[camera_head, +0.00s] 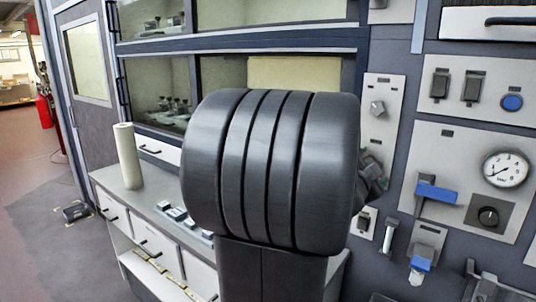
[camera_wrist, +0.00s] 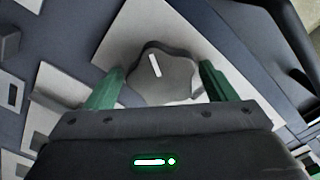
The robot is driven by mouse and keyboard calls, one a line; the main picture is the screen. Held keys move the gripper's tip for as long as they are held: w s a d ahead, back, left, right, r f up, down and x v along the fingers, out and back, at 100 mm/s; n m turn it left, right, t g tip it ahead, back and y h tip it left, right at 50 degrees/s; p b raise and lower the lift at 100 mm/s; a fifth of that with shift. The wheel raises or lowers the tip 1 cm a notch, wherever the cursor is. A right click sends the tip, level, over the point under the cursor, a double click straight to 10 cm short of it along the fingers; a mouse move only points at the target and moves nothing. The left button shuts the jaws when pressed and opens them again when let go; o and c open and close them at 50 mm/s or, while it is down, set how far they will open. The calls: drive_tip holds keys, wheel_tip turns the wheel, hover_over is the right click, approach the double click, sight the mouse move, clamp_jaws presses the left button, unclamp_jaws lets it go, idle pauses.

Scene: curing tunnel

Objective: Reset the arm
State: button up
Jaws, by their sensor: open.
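My gripper (camera_wrist: 161,74) is open in the wrist view, with one green finger on each side of a grey lobed knob (camera_wrist: 170,82). The knob has a white mark and sits on a light square plate (camera_wrist: 125,42). I cannot tell whether the fingers touch the knob. In the head view my thick dark arm link fills the middle and hides most of the gripper. Only a small dark and greenish part of my gripper (camera_head: 373,178) shows at its right edge, close to the wall panel.
A control panel (camera_head: 465,145) with a gauge (camera_head: 505,168), blue-handled switches and another dial (camera_head: 488,216) covers the right. A grey knob (camera_head: 377,108) shows above my gripper. A white roll (camera_head: 128,156) stands on the counter (camera_head: 118,178) at left. Open floor lies far left.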

drive_tip(key=shift+s+a+r+n+p, duration=0.1)
drive_tip(key=shift+r+n+p, duration=0.2)
drive_tip(key=shift+n, duration=0.3)
drive_tip(key=shift+s+a+r+n+p, duration=0.15)
drive_tip(key=shift+n+p, duration=0.25)
drive_tip(key=shift+n, duration=0.2)
drive_tip(key=n+p, duration=0.2)
drive_tip(key=n, duration=0.1)
drive_tip(key=n+p, duration=0.1)
drive_tip(key=shift+w+n, duration=0.25)
drive_tip(key=shift+n, duration=0.15)
drive_tip(key=n+p, duration=0.3)
drive_tip(key=shift+a+n+p, duration=0.1)
drive_tip(key=shift+n+p, duration=0.2)
drive_tip(key=shift+p, duration=0.1)
drive_tip(key=shift+w+f+n+p, duration=0.1)
drive_tip(key=shift+f+n+p, duration=0.1)
drive_tip(key=shift+n+p, duration=0.8)
drive_tip(key=shift+a, duration=0.15)
